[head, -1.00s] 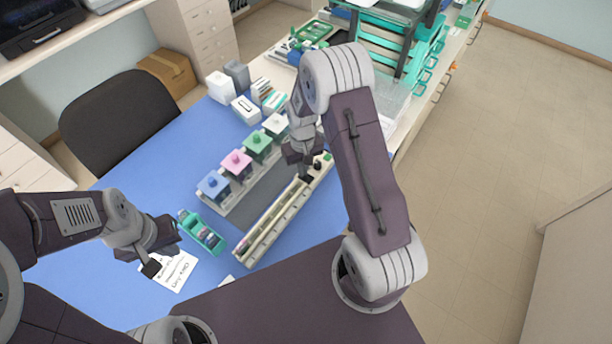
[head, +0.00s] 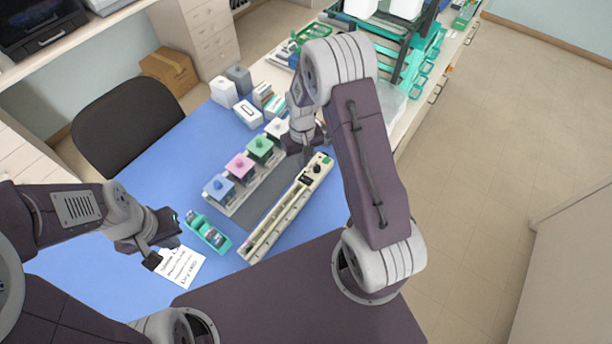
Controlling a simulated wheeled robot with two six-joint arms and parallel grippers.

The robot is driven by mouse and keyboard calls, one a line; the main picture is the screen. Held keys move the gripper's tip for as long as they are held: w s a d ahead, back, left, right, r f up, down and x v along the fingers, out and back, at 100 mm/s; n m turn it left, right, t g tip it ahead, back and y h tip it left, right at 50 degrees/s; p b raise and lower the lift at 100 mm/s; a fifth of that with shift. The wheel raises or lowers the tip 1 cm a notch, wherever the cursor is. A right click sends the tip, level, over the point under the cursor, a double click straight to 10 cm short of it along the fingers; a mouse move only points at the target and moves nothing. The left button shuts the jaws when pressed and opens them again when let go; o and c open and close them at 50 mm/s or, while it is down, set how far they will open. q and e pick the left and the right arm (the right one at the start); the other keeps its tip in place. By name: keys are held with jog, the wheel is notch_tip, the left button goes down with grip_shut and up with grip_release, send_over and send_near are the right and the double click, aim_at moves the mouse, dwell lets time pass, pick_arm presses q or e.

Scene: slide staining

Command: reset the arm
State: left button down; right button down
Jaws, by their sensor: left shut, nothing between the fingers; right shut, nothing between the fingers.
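My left gripper (head: 152,259) is shut and empty, above the blue mat just over a white printed card. My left arm comes in from the left edge. My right gripper (head: 307,160) is shut and empty, above the far end of the long cream rack (head: 285,213). The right forearm hides part of the area behind it. It cannot be told whether the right fingertips touch anything.
A row of staining jars with blue (head: 219,187), pink (head: 240,166) and green (head: 260,148) lids stands left of the rack. A teal slide holder (head: 208,234) and the white card (head: 181,267) lie near the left gripper. Teal shelving (head: 420,62) stands behind the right arm.

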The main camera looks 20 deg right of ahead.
dwell(0.3)
jog(key=s+a+r+t+b, duration=0.1)
jog(key=s+a+r+b, duration=0.1)
jog(key=s+b, duration=0.6)
jog(key=s+a, duration=0.1)
jog(key=s, duration=0.5)
jog(key=shift+s, duration=0.25)
jog(key=shift+s, duration=0.1)
